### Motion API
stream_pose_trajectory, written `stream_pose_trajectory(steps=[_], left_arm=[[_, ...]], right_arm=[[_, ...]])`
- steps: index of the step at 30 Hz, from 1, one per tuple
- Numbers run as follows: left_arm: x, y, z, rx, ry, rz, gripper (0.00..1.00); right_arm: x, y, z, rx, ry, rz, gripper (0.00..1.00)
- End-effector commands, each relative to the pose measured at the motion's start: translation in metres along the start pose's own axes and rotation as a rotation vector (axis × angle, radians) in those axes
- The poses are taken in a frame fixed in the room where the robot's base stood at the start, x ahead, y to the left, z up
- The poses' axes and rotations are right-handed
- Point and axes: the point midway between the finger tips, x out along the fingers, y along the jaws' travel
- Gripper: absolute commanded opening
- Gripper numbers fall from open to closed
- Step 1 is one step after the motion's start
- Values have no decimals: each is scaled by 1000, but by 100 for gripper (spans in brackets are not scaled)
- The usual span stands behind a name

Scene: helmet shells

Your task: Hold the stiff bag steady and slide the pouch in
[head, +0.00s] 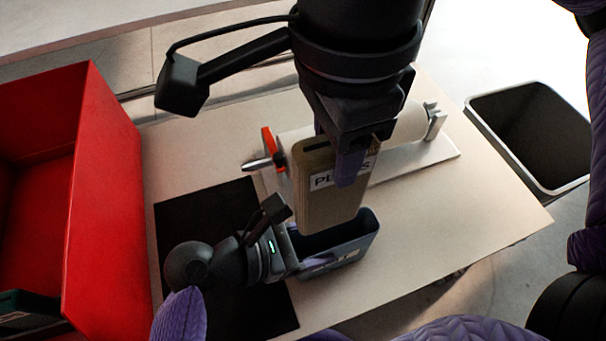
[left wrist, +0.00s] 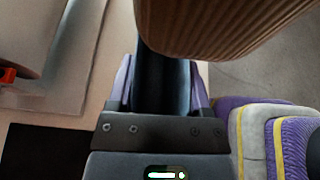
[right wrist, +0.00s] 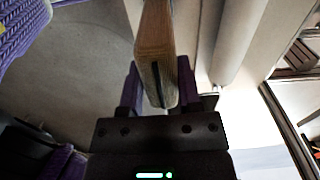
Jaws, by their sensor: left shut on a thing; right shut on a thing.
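The stiff bag (head: 352,246) is a dark blue-grey, open-topped sleeve standing on the table in the head view. My left gripper (head: 292,248) is shut on its left end; the left wrist view shows the bag (left wrist: 165,80) between the fingers. The pouch (head: 322,208) is tan, with a white label partly covered by a finger. My right gripper (head: 350,160) is shut on its upper part and holds it roughly upright over the bag's opening. The right wrist view shows the pouch (right wrist: 156,50) between the fingers. Whether its lower end is inside the bag cannot be told.
A red bin (head: 105,200) stands at the left. A black mat (head: 180,215) lies under my left arm. Behind the pouch is a white roll holder (head: 425,155) with an orange part (head: 268,142). The table's right front is clear.

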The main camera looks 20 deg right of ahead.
Motion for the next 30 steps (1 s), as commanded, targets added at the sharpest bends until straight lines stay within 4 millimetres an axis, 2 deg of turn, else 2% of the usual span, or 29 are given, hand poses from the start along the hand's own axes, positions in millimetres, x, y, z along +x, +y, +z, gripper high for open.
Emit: stream_pose_trajectory(steps=[30], left_arm=[[0,0,0,0,0,0,6]], right_arm=[[41,0,0,1,0,1,0]])
